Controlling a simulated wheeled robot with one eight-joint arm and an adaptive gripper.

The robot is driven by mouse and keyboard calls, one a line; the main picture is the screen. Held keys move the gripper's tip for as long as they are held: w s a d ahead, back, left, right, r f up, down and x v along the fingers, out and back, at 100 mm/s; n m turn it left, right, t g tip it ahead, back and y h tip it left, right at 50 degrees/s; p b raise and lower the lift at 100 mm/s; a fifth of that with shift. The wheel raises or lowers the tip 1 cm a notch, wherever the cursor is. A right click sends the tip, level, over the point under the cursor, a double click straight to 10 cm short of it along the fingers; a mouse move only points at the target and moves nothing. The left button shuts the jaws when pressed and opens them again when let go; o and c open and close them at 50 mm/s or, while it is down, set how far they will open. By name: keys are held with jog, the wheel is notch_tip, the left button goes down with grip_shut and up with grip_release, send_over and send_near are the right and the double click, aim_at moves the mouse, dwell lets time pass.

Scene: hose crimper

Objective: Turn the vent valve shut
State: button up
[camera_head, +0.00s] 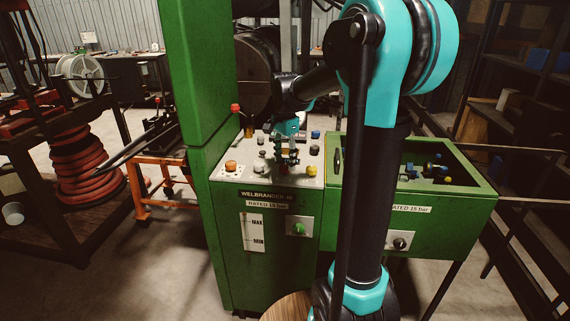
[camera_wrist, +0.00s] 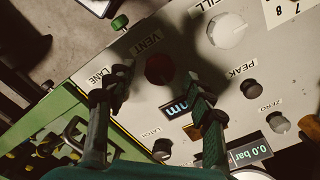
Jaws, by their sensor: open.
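The vent valve is a round dark red knob (camera_wrist: 159,70) beside the printed word VENT on the grey panel, in the wrist view. My gripper (camera_wrist: 158,83) is open, with one finger to the left of the knob and one to the right. No contact between fingers and knob can be made out. In the head view my gripper (camera_head: 288,152) points down over the top panel of the green machine (camera_head: 267,270). The knob is hard to tell apart from the fingers there.
The white FILL knob (camera_wrist: 227,30), black PEAK knob (camera_wrist: 250,89), grey ZERO knob (camera_wrist: 279,122) and LATCH knob (camera_wrist: 162,149) stand close by. A small display (camera_wrist: 178,108) lies beside the right finger. A green bin (camera_head: 460,212) adjoins the machine on the right.

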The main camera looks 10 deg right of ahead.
jog(key=shift+f, duration=0.85)
jog(key=c, duration=1.2)
jog(key=shift+o, duration=0.2)
